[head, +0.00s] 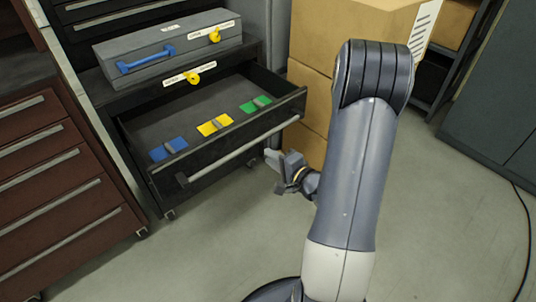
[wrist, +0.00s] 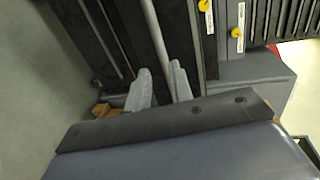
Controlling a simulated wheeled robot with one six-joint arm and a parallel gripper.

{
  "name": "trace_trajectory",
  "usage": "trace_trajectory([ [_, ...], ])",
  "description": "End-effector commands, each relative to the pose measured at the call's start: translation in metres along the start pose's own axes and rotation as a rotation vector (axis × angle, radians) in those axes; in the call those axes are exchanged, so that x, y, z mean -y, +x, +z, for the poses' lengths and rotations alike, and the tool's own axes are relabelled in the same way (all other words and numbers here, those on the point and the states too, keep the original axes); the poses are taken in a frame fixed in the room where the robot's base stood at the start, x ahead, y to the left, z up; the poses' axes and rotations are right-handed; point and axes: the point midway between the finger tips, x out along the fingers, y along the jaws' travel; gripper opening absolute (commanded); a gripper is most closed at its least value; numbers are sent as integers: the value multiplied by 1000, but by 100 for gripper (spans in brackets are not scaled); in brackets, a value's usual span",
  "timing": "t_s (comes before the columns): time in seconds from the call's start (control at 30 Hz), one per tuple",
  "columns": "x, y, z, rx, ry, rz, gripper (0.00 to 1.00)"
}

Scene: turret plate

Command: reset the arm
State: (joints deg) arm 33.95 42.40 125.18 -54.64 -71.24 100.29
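My gripper (head: 277,172) is in front of the open drawer, near the right end of its front and below its bar handle (head: 240,150). In the wrist view my gripper (wrist: 160,82) has its two grey fingers apart. The handle bar (wrist: 154,30) runs between the fingertips in that picture, with no clear contact. My arm rises in the right half of the head view and hides part of the cardboard boxes.
The open drawer (head: 143,131) holds a blue piece (head: 168,149), a yellow piece (head: 214,124) and a green piece (head: 255,104). A grey case (head: 165,48) with a blue handle sits on the cabinet. A brown drawer cabinet (head: 65,165) stands left, cardboard boxes (head: 312,45) behind. Floor (head: 215,240) in front is clear.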

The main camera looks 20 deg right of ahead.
Motion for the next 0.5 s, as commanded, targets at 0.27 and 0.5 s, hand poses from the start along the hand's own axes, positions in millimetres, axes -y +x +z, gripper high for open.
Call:
trace_trajectory([
  [0.27, 0, 0, 0, 0, 0, 0, 21],
  [0.5, -1, 16, 1, 4, -1, -1, 21],
])
